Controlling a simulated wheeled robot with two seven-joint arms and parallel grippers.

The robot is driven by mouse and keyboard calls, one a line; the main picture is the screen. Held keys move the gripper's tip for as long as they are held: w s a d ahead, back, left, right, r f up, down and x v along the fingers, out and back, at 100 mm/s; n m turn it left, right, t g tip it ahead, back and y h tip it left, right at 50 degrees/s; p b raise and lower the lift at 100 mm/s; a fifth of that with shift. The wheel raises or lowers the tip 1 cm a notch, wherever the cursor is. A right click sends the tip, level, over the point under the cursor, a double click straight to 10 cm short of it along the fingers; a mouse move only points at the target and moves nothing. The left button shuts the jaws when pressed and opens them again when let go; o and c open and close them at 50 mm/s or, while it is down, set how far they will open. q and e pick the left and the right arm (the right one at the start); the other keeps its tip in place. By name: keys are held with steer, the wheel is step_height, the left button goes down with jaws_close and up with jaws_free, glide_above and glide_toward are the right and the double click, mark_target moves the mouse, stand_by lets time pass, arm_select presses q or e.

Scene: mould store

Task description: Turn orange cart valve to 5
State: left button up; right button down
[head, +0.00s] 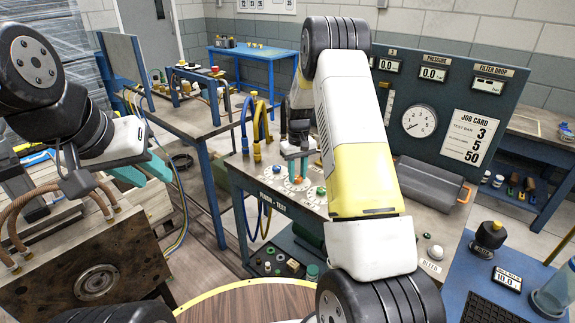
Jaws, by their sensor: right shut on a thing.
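The test cart (240,185) stands in the middle, with several coloured valve knobs on its top and round dials printed around them. My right gripper (297,170) points down over the cart top and is shut on the orange valve (298,181). Only a little orange shows between the teal fingertips, so the valve's setting cannot be read. My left gripper (143,173) is at the left, away from the cart, with its teal fingers apart and empty.
Behind the valves stands a panel (455,88) with displays reading 0.0, a round gauge (419,121) and a job card (470,137) showing 3, 5, 50. Yellow and blue hoses (257,125) rise at the cart's left. A metal mould block (85,255) is at lower left.

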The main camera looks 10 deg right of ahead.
mark_target(298, 177)
steer(key=m, duration=0.6)
steer(key=shift+w+d, duration=0.1)
steer(key=m, duration=0.6)
stand_by(0.4)
steer(key=c, duration=1.1)
jaws_free()
steer(key=shift+r, duration=3.95)
